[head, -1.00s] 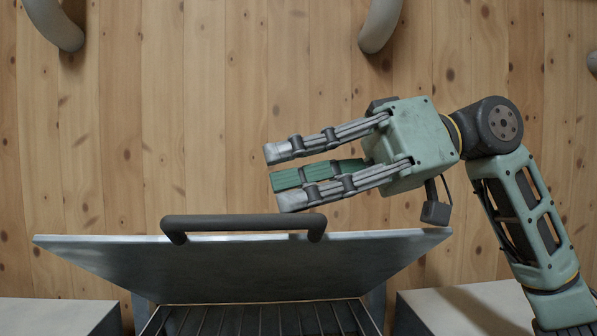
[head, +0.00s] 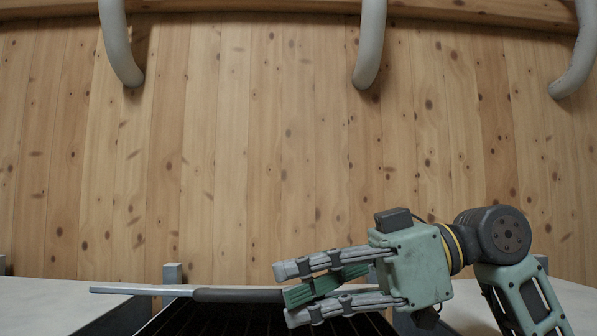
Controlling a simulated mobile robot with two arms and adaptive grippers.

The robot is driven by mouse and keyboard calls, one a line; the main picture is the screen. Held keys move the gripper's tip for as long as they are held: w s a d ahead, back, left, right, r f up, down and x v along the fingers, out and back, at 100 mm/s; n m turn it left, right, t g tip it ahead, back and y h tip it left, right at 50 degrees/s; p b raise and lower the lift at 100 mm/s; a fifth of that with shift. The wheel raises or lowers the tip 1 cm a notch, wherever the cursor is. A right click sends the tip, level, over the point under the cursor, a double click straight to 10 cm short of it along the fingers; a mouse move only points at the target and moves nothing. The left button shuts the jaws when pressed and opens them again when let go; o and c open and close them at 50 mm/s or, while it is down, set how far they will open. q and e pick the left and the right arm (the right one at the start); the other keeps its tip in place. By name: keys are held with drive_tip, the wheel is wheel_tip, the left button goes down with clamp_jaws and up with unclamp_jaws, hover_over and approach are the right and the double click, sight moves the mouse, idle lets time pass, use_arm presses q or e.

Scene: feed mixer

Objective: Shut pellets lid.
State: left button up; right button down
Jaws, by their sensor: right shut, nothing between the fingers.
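The pellets lid (head: 130,290) shows in the head view as a thin grey edge low in the picture, seen nearly edge-on. Its dark bar handle (head: 235,295) runs along the front of that edge. Dark slats (head: 225,322) of the bin opening show below the lid, so it is not flat on the opening. My right gripper (head: 294,294) comes in from the right and overlaps the handle's right end. Its fingers are shut with nothing held; I cannot tell whether they touch the handle or lid. My left gripper is out of view.
Pale counter-like surfaces lie at the lower left (head: 40,303) and lower right. A wooden plank wall (head: 270,150) stands behind. Curved grey pipes (head: 370,45) hang in front of it, high above the lid. The space between the pipes and lid is clear.

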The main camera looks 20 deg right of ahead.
use_arm(q)
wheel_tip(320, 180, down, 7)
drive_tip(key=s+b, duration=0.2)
drive_tip(key=b, duration=0.3)
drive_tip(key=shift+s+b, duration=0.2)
drive_tip(key=shift+b, duration=0.1)
use_arm(e)
wheel_tip(320, 180, down, 8)
drive_tip(key=s+n, duration=0.1)
drive_tip(key=shift+n+t, duration=0.3)
drive_tip(key=shift+t, duration=0.1)
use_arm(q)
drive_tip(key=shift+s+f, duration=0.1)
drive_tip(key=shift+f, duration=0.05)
use_arm(e)
drive_tip(key=shift+f, duration=0.1)
